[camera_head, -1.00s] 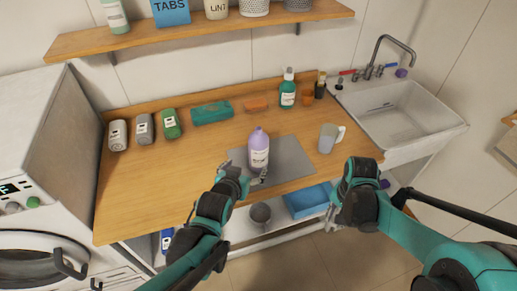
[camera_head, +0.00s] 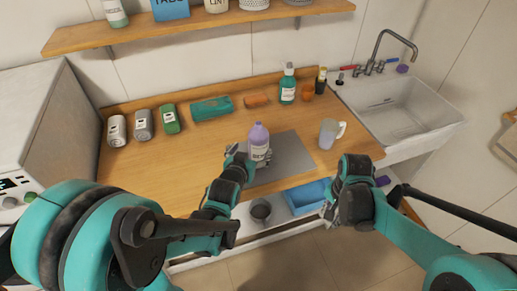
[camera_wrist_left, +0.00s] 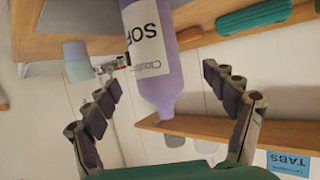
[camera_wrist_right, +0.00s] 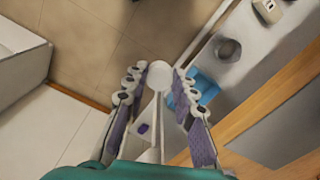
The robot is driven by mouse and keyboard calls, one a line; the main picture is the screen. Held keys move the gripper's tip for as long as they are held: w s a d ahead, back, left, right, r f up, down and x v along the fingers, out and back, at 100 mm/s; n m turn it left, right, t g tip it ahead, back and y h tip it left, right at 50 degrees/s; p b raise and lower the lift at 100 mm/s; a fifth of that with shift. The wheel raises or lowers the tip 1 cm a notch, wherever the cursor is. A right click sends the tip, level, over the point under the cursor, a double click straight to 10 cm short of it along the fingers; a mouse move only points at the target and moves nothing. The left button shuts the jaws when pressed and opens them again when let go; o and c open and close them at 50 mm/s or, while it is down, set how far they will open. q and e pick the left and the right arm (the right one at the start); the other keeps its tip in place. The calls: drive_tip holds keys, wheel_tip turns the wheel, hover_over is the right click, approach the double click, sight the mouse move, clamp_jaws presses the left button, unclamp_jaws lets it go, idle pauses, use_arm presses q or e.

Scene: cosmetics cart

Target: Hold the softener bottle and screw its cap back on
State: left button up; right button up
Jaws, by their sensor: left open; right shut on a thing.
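The purple softener bottle (camera_head: 258,146) stands upright on a grey mat (camera_head: 290,158) on the wooden counter. Its label and bare-looking neck show in the left wrist view (camera_wrist_left: 162,80). My left gripper (camera_head: 246,162) is open at the bottle's lower left side. In the left wrist view the bottle lies between its spread fingers, with gaps visible on both sides. My right gripper (camera_head: 343,205) is away from the bottle, in front of the counter's right edge. It is shut on a pale round thing, apparently the cap (camera_wrist_right: 159,74), between its fingertips.
A translucent mug (camera_head: 328,134) stands right of the mat. The sink (camera_head: 400,112) is at right. A blue bin (camera_head: 306,197) sits below the counter front.

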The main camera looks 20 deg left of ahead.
use_arm(q)
drive_tip(key=shift+x, duration=0.8)
use_arm(e)
drive_tip(key=shift+f, duration=0.2)
use_arm(q)
drive_tip(key=x, duration=0.1)
drive_tip(key=b+x, duration=0.1)
drive_tip(key=x, duration=0.3)
drive_tip(key=shift+w+d+r+b, duration=0.25)
drive_tip(key=shift+w+d+b, duration=0.05)
drive_tip(key=shift+w+b, duration=0.1)
use_arm(e)
drive_tip(key=shift+f, duration=0.85)
use_arm(q)
drive_tip(key=shift+s, duration=0.15)
use_arm(e)
drive_tip(key=shift+r, duration=0.1)
use_arm(q)
drive_tip(key=shift+r, duration=0.1)
use_arm(e)
drive_tip(key=shift+s, duration=0.1)
use_arm(q)
drive_tip(key=c, duration=1.6)
drive_tip(key=shift+c, duration=0.2)
